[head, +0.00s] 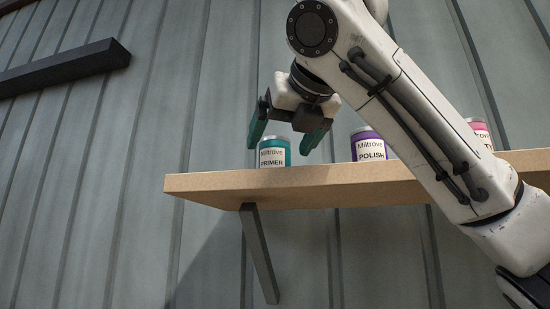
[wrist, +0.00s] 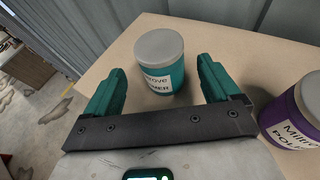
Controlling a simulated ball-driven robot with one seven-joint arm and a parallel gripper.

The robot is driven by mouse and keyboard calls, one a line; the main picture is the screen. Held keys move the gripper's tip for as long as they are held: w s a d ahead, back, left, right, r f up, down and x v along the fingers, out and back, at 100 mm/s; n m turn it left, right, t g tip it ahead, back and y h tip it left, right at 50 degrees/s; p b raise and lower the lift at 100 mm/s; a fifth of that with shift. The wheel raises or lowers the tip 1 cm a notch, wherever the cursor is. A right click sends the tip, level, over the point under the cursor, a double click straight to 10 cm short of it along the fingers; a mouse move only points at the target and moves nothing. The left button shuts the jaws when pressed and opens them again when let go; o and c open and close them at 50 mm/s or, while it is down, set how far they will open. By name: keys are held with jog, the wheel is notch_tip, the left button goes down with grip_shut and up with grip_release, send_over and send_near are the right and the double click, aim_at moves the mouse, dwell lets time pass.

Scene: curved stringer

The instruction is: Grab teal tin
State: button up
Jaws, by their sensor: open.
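The teal tin (head: 275,152), labelled Miltrove PRIMER with a grey lid, stands upright on the wooden shelf (head: 215,182) near its left end. It also shows in the wrist view (wrist: 160,62), just ahead of and between the fingertips. My gripper (head: 284,140) is open, with its teal fingers on either side of the tin in the head view. In the wrist view my gripper (wrist: 158,80) has no visible contact with the tin. The front of the tin's label is partly turned away in the wrist view.
A purple POLISH tin (head: 369,145) stands right of the teal tin and close to the right finger in the wrist view (wrist: 294,112). A pink tin (head: 480,131) is partly hidden behind my arm. A dark beam (head: 65,68) is on the wall at left.

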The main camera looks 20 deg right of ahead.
aim_at(280, 146)
jog(key=p+x, duration=0.1)
jog(key=x, duration=0.4)
jog(key=shift+s+d, duration=0.1)
jog(key=shift+d, duration=0.05)
jog(key=shift+c, duration=0.3)
jog(key=c, duration=1.1)
